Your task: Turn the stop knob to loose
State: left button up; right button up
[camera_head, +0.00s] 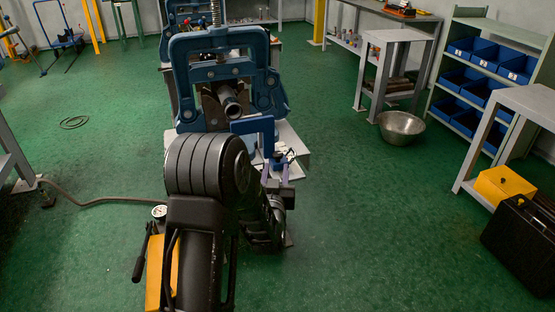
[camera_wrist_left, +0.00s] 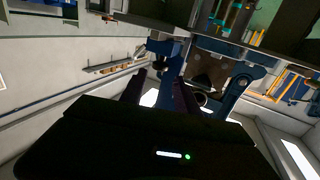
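A blue pipe vise (camera_head: 183,90) stands ahead of me and holds a grey pipe (camera_head: 231,106) pointing toward me. It also shows upside-tilted in the left wrist view (camera_wrist_left: 228,98). My left gripper (camera_head: 275,166) is at the vise's lower right front, its two purple fingers apart. In the left wrist view the dark fingers (camera_wrist_left: 158,88) are also apart, with blue vise parts beyond them. A small dark blue part (camera_head: 279,160) shows by the fingertips; I cannot tell whether it is the stop knob or whether the fingers touch it. My right gripper is not in view.
A hose runs left from a gauge (camera_head: 159,211) beside my arm. A metal bowl (camera_head: 401,126) sits on the green floor to the right. A shelf with blue bins (camera_head: 480,93) and a black case (camera_head: 522,243) stand farther right. Floor between vise and bowl is clear.

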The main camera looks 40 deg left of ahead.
aim_at(277, 158)
pick_arm(q)
jog(key=x, duration=0.6)
jog(key=shift+c, duration=0.4)
grip_shut()
